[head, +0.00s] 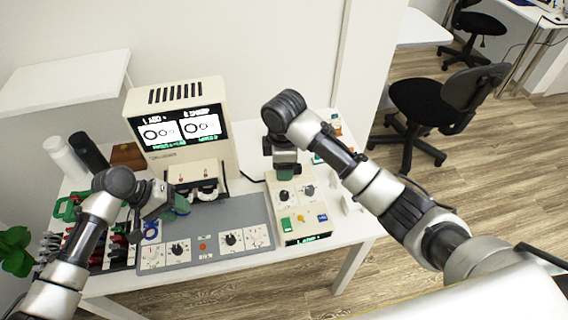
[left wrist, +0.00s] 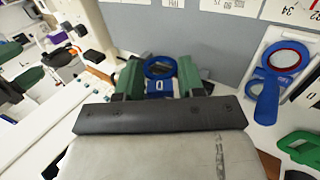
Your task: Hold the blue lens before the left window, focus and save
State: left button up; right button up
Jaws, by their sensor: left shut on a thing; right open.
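My left gripper (left wrist: 160,82) is shut on a blue lens, a ring with a short marked handle (left wrist: 160,88), in the left wrist view. In the head view this gripper (head: 178,206) is left of and in front of the machine's two windows; the held lens is mostly hidden there. The left window (head: 181,195) is partly covered by my gripper; the right window (head: 208,194) shows. The machine's screen (head: 180,130) has two panels with rings. My right gripper (head: 286,172) is open and empty, above the control box's knobs (head: 284,196).
The control box has a green button (head: 287,224) and a small display (head: 307,239). A grey panel (head: 215,215) with dials lies in front of the machine. Bottles (head: 88,152) stand at left.

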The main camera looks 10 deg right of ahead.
notch_tip(320, 180, up, 12)
send_over(285, 193)
jog(key=shift+a, duration=0.1)
dwell(0.3)
dwell(1.2)
notch_tip(285, 193, down, 24)
jog(key=shift+f, duration=0.2)
dwell(0.4)
jog(key=c, duration=0.9)
jog(key=shift+c, duration=0.2)
jog(key=shift+m, duration=0.3)
